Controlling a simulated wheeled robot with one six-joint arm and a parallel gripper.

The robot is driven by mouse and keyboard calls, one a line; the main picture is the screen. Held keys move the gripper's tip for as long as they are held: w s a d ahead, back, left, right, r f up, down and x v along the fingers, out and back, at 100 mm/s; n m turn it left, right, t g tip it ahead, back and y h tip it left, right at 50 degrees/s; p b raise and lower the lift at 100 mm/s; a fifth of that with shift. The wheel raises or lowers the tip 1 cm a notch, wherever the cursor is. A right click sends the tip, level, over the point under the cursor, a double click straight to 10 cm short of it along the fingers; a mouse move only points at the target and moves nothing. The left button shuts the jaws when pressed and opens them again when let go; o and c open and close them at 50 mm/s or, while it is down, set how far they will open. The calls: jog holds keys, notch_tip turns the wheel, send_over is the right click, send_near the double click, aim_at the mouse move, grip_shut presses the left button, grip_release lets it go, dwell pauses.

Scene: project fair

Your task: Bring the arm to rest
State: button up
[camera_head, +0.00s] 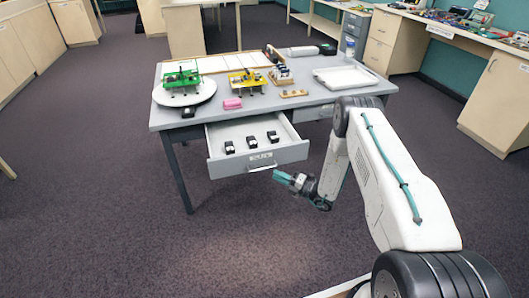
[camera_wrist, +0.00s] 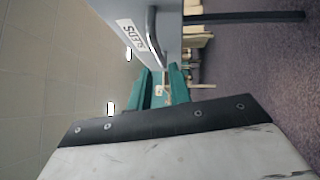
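My gripper (camera_head: 283,178) has teal fingers and is in front of the grey table, just below and right of the front of an open drawer (camera_head: 258,158). In the wrist view my gripper (camera_wrist: 163,88) shows two fingers with a gap between them and nothing clearly held. The metal drawer handle (camera_wrist: 152,28) is close beyond the fingertips, and it looks apart from them. A label reading SEEDS (camera_wrist: 131,36) is on the drawer front. My arm is bent and reaches forward and down from the lower right.
The drawer holds several small black-and-white items. The grey table (camera_head: 215,112) bears a green model (camera_head: 182,78) on a round white board, a yellow model (camera_head: 246,82), a pink block (camera_head: 232,103) and a white tray (camera_head: 345,78). The carpet (camera_head: 130,200) in front is clear.

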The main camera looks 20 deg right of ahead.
jog(key=s+a+n+g+y, duration=0.2)
jog(key=s+a+n+g, duration=0.3)
jog(key=n, duration=0.3)
jog(key=s+a+r+n+g+h, duration=0.1)
jog(key=s+a+r+n+g, duration=0.1)
jog(key=s+r+n+g, duration=0.6)
jog(key=s+a+r+n+g+h, duration=0.1)
jog(key=s+r+n+g, duration=0.3)
jog(key=r+n, duration=0.65)
jog(key=s+d+r+n+t+h, duration=0.2)
jog(key=s+r+n+h, duration=0.5)
jog(key=s+r, duration=0.6)
jog(key=s+d+r+n+t+h, duration=0.2)
jog(key=s+d+r+n+h, duration=0.2)
jog(key=s+r+n, duration=0.6)
jog(key=s+r+h, duration=0.2)
jog(key=s+r, duration=0.1)
jog(key=r, duration=0.3)
jog(key=shift+s+t+h, duration=0.3)
jog(key=shift+h, duration=0.1)
